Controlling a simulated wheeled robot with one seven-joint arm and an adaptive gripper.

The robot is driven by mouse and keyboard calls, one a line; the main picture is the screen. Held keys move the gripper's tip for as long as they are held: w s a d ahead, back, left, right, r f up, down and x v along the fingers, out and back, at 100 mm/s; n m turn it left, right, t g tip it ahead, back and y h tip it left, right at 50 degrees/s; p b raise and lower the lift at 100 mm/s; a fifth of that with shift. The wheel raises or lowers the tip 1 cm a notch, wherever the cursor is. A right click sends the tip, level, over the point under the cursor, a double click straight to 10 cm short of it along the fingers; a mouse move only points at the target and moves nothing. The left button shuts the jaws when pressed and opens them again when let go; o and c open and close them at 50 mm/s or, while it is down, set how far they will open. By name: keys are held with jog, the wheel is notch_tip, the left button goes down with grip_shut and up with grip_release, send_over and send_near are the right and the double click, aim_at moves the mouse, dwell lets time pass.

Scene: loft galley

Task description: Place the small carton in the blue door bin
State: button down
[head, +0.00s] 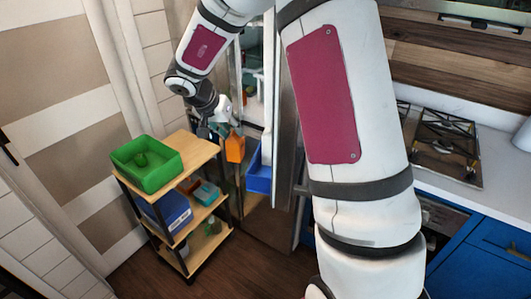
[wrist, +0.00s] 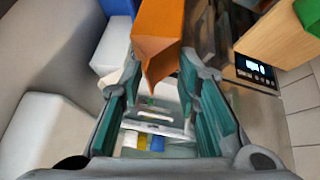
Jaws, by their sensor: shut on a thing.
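The small orange carton (head: 235,148) hangs from my gripper (head: 222,129), between the trolley and the open fridge door. In the wrist view my gripper (wrist: 160,68) is shut on the carton (wrist: 158,28), with a finger on each side of its pointed end. The blue door bin (head: 259,172) is on the inner side of the fridge door, just right of the carton and slightly lower. A blue patch at the top of the wrist view (wrist: 119,6) looks like this bin. The bin's inside is mostly hidden.
A wooden trolley (head: 198,153) stands left, with a green tray (head: 148,175) on top and a blue box (head: 166,214) and other items below. The fridge door edge (head: 284,150) stands upright right of the carton. A counter with a hob (head: 446,145) is at right.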

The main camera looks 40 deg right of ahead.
jog(key=s+d+p, duration=0.2)
jog(key=s+d, duration=0.3)
jog(key=s, duration=0.2)
notch_tip(320, 180, down, 7)
jog(key=shift+s+d+p, duration=0.15)
jog(key=shift+d+p, duration=0.2)
jog(key=shift+p, duration=0.05)
jog(key=c, duration=1.2)
grip_release()
jog(key=shift+f, duration=0.1)
